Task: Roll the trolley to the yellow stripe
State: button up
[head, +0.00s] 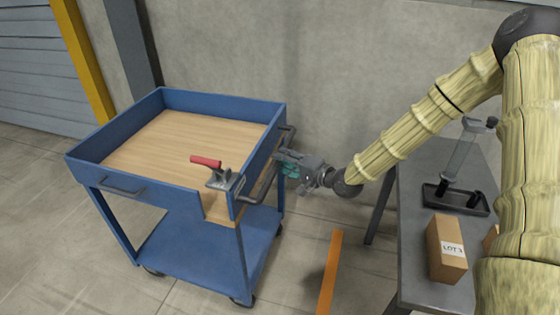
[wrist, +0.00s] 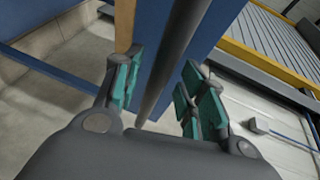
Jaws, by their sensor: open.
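The trolley (head: 150,196) is blue with a wooden top deck and a blue lower shelf, and stands on casters at left centre in the head view. Its grey push handle (head: 264,182) runs along its right side. My gripper (head: 284,164) is at this handle. In the wrist view the handle bar (wrist: 172,70) passes between the open, teal-padded fingers of my gripper (wrist: 160,82), with a gap to the pads. A yellow-orange stripe (head: 330,272) lies on the floor right of the trolley, apart from it.
A red-handled clamp (head: 206,161) sits at the trolley's front right corner. A grey table (head: 408,245) at right bears a box marked LOT (head: 446,250) and a dark stand (head: 455,198). A concrete wall (head: 330,80) stands behind.

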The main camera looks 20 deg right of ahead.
jog(key=shift+x, duration=1.05)
jog(key=shift+c, duration=0.5)
grip_shut()
